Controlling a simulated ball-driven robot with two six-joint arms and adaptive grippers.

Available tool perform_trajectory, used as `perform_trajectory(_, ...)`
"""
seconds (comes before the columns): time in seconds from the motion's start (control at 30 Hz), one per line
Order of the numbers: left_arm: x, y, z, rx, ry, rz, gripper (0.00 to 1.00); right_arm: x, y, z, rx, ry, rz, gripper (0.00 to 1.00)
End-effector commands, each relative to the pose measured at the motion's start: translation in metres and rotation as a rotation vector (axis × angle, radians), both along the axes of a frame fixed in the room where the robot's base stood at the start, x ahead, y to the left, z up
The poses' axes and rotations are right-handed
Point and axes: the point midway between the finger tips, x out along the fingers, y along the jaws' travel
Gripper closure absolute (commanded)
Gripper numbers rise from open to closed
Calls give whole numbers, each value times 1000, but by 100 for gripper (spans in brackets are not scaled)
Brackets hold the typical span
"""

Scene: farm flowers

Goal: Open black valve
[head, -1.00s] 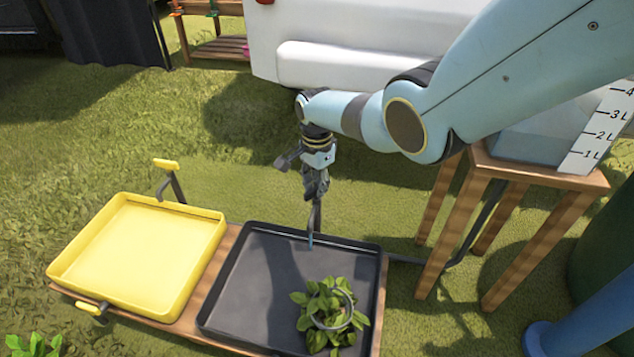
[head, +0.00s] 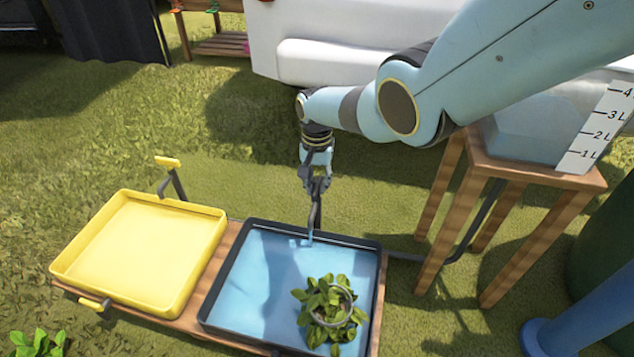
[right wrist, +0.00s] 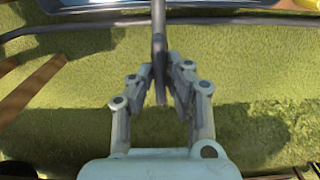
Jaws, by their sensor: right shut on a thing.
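The black tray (head: 205,318) sits on a wooden bench and holds light blue water with a leafy plant (head: 330,315) in it. A thin dark spout pipe (head: 316,218) rises behind the tray, and water runs from it. My right gripper (head: 315,184) is shut at the top of this pipe and hides most of the black valve there. In the right wrist view, my fingers (right wrist: 162,72) close from both sides on the dark valve handle (right wrist: 160,88) by the upright pipe. My left gripper is out of view.
The yellow tray (head: 62,272) stands left of the black one, with a yellow-handled valve (head: 167,162) behind it. A wooden stand (head: 540,176) carries a water tank with a litre scale at right. Grass behind the trays is open.

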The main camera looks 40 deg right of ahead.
Motion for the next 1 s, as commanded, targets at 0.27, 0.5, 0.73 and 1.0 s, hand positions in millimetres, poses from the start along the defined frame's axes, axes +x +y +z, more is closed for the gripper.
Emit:
perform_trajectory(0.27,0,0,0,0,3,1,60,-1,0,-1,0,1,11,100)
perform_trajectory(0.5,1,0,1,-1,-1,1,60,-1,0,-1,0,1,10,76)
perform_trajectory(0.73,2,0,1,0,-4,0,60,0,0,0,0,0,9,64)
perform_trajectory(1.0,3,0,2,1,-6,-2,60,1,-1,5,-1,-2,8,64)
